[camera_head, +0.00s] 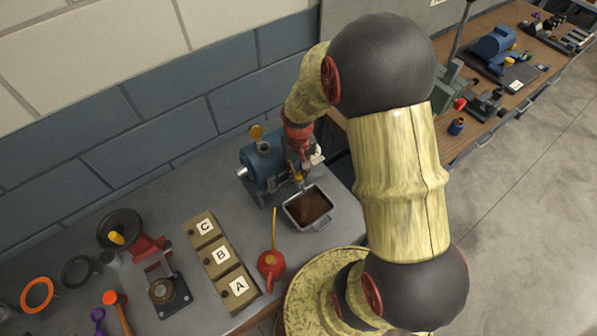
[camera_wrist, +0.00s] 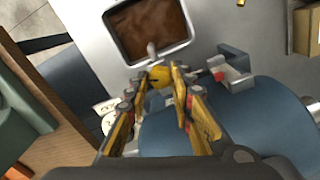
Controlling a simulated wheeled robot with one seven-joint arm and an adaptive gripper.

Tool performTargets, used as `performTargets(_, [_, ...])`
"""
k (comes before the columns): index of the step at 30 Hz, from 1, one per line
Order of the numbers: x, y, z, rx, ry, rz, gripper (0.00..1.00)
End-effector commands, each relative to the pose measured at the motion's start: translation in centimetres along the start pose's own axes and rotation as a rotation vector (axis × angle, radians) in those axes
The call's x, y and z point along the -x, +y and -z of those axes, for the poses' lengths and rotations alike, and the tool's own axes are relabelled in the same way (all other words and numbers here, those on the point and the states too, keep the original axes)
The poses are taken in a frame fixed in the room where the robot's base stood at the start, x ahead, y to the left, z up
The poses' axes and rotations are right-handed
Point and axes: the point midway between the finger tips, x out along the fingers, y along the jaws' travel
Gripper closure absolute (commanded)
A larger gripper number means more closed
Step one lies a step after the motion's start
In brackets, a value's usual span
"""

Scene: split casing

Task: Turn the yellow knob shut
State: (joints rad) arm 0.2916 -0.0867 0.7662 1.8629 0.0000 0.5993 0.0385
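The yellow knob (camera_wrist: 158,78) shows in the wrist view between the two fingertips of my gripper (camera_wrist: 161,73), with a small grey stem or lever beyond it. The fingers are on both sides of the knob. I cannot tell whether both touch it. In the head view my gripper (camera_head: 298,176) points down at the front of the blue casing (camera_head: 263,163), and the knob is hard to make out there. A metal pan (camera_head: 323,222) holding brown contents stands in front of the casing, below the gripper; it also shows in the wrist view (camera_wrist: 190,42).
Boxes lettered A, B and C (camera_head: 222,262) and a red oil can (camera_head: 271,264) stand left of the pan. A black handwheel (camera_head: 120,228) and small tools lie farther left. A wall (camera_head: 160,140) rises behind the bench. A wooden bench (camera_head: 541,60) with machine parts is at right.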

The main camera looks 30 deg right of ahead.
Motion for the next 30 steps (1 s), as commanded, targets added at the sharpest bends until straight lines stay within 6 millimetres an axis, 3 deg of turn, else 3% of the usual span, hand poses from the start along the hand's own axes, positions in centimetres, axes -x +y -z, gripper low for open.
performTargets(9, [0.03, -0.01, 0.04, 0.001, 0.001, 0.0, 0.59])
performTargets(22, [0.06, -0.03, 0.13, 0.034, 0.003, 0.0, 0.58])
performTargets(30, [0.01, -0.02, 0.05, 0.272, 0.002, 0.0, 0.58])
